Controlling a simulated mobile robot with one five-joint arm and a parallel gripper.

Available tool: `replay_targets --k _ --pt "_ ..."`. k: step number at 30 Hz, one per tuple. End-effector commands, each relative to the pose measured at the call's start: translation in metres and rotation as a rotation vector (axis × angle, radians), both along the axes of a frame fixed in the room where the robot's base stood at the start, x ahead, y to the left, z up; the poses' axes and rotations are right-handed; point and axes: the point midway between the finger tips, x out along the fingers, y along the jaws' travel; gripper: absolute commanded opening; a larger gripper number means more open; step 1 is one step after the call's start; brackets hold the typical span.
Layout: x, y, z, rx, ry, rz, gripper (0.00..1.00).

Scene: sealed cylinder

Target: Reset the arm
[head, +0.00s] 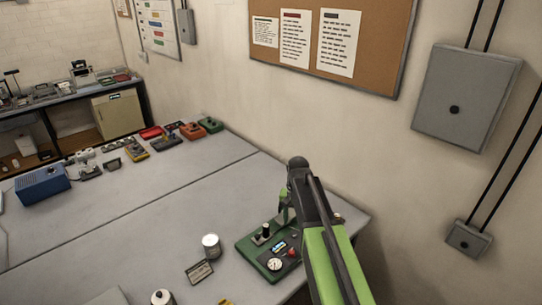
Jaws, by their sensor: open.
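My arm (325,250), green and black, reaches up from the bottom right of the head view and bends at a dark joint. My gripper (285,208) hangs below that joint, above the back of a green panel (247,257) at the table's right end. It is small and partly hidden by the arm; its jaws look open, with nothing seen in them. The panel carries a round white gauge (274,265), a red knob (292,253) and a black upright part (266,231). A metal cylinder (210,247) stands upright left of the panel.
A small label plate (199,272) lies in front of the cylinder. A white-topped container (162,298) is at the bottom edge. A blue box (42,186) and several small devices line the table's far left. The table's middle (150,215) is clear. The wall rises close behind my arm.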

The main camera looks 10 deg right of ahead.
Motion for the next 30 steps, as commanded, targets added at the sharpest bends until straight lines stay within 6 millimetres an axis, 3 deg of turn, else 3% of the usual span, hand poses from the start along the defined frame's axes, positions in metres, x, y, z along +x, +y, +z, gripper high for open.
replay_targets --k 2,5,9,13,16,19,30 --pt "0.0 0.0 -0.015 0.0 0.0 0.0 0.47" --pt "-0.006 0.001 -0.055 0.0 0.0 0.002 0.47" --pt "-0.053 0.003 -0.122 0.0 0.0 0.025 0.47" --pt "-0.106 0.005 -0.164 0.0 -0.001 0.123 0.47" --pt "-0.136 0.005 -0.171 0.0 -0.001 0.213 0.47" --pt "-0.154 0.005 -0.162 0.001 -0.002 0.296 0.47" --pt "-0.151 0.005 -0.161 0.0 -0.002 0.374 0.47"
